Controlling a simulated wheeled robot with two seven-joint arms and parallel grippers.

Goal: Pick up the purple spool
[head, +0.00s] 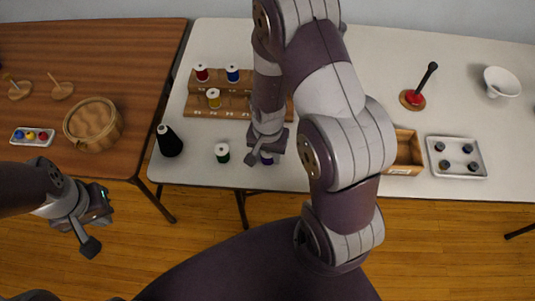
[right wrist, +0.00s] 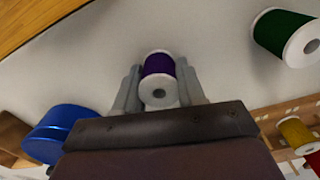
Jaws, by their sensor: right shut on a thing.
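The purple spool (right wrist: 157,65) has white ends and sits between the two fingers of my right gripper (right wrist: 158,88) in the right wrist view. The fingers are shut on its sides. In the head view the purple spool (head: 267,158) shows only in part under my right gripper (head: 264,153), near the front edge of the white table. I cannot tell whether it touches the table. My left gripper (head: 92,226) is at the lower left, over the floor in front of the tables; its finger gap is not clear.
The green spool (head: 222,153) stands just left of my right gripper. A black cone (head: 168,141) stands farther left. A wooden rack (head: 190,103) behind holds red (head: 202,73), blue (head: 232,73) and yellow (head: 213,98) spools. A wooden box (head: 404,171) and tray (head: 481,152) stand right.

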